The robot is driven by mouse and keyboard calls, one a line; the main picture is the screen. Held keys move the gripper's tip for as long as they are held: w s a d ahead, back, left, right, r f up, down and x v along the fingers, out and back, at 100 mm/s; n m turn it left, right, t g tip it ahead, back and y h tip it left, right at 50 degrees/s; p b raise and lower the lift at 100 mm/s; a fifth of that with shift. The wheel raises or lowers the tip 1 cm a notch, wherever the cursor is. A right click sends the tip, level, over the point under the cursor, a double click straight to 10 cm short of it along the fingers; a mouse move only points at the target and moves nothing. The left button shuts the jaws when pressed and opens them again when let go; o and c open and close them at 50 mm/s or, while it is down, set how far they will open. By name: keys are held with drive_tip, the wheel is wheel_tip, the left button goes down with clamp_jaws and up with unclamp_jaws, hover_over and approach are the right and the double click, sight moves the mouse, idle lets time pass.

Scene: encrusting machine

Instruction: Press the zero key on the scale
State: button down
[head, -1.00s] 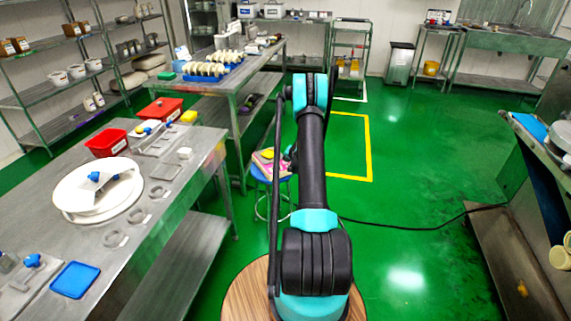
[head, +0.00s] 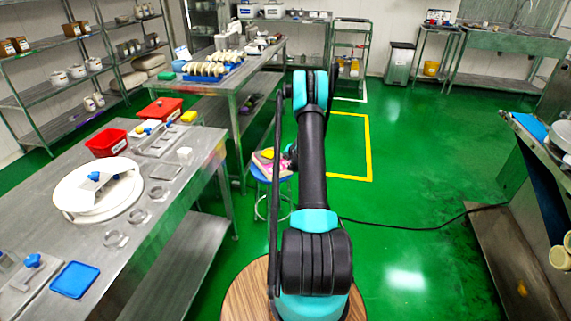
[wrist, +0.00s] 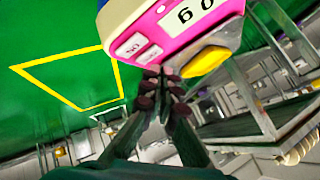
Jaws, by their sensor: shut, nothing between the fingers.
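The scale has a pink front panel (wrist: 190,25). In the wrist view it appears upside down at the top centre, with a display (wrist: 195,12) that seems to read 0 g. Two small pale keys sit beside the display, an outer key (wrist: 130,46) and an inner key (wrist: 149,55); their lettering is too blurred to read surely. My gripper (wrist: 160,80) is shut and empty, its dark fingertips just below the inner key in the picture; I cannot tell whether they touch. In the head view the scale (head: 266,160) shows partly beside my arm, which hides my gripper.
A yellow piece (wrist: 205,61) lies by the panel. A steel table (head: 140,240) with a white round turntable (head: 75,205) stands at left, another steel table (head: 232,85) behind. Green floor is open at right.

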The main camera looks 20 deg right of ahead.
sight(286, 163)
drive_tip(key=shift+r, duration=0.15)
drive_tip(key=shift+r, duration=2.45)
